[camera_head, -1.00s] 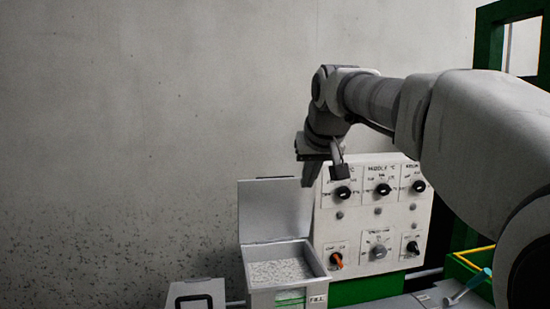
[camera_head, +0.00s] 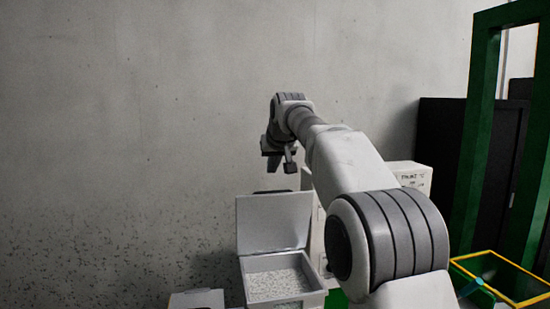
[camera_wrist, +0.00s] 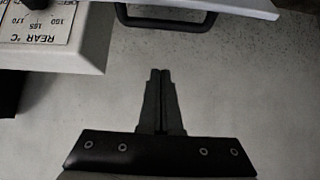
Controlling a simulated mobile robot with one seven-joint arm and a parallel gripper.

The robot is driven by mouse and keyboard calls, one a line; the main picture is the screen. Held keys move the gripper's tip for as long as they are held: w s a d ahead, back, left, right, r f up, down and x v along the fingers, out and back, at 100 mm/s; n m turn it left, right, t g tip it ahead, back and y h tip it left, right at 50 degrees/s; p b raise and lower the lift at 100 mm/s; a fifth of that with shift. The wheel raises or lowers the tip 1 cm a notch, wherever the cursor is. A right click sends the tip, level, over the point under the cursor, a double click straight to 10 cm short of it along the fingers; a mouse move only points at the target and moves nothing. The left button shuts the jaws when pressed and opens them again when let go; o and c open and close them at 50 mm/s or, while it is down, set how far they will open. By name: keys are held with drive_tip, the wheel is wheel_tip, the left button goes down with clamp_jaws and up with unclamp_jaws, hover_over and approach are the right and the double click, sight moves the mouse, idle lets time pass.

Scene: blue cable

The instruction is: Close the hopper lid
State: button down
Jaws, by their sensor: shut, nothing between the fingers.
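The hopper (camera_head: 248,299) is a pale box filled with speckled granules (camera_head: 277,278). Its lid (camera_head: 272,221) stands open, upright at the back against the wall side, with a dark handle at its top edge. My gripper (camera_head: 281,164) is above the lid's top edge, apart from it. In the wrist view my gripper (camera_wrist: 160,72) has its two fingers together and empty. The lid's edge (camera_wrist: 215,4) and its dark handle (camera_wrist: 165,20) show at the top of that view, beyond the fingertips.
The control panel (camera_head: 411,177) stands right of the hopper, mostly hidden by my arm; its corner with a REAR °C dial (camera_wrist: 50,45) shows in the wrist view. A grey case (camera_head: 196,300) sits left. A yellow-edged bin (camera_head: 513,299) and green frame (camera_head: 480,130) are at right.

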sight(273, 192)
drive_tip(key=shift+s+f+b, duration=0.15)
drive_tip(key=shift+s+f, duration=0.05)
drive_tip(key=shift+f, duration=0.95)
drive_tip(key=shift+s+f+b, duration=0.15)
drive_tip(key=shift+f, duration=0.95)
drive_tip(key=shift+f+b, duration=0.15)
drive_tip(key=shift+b, duration=0.15)
drive_tip(key=shift+s+d+f+b, duration=0.1)
drive_tip(key=shift+s+b, duration=0.1)
drive_tip(key=shift+b, duration=0.15)
drive_tip(key=shift+s+t+b, duration=0.3)
drive_tip(key=shift+s+b, duration=0.05)
drive_tip(key=shift+b, duration=0.5)
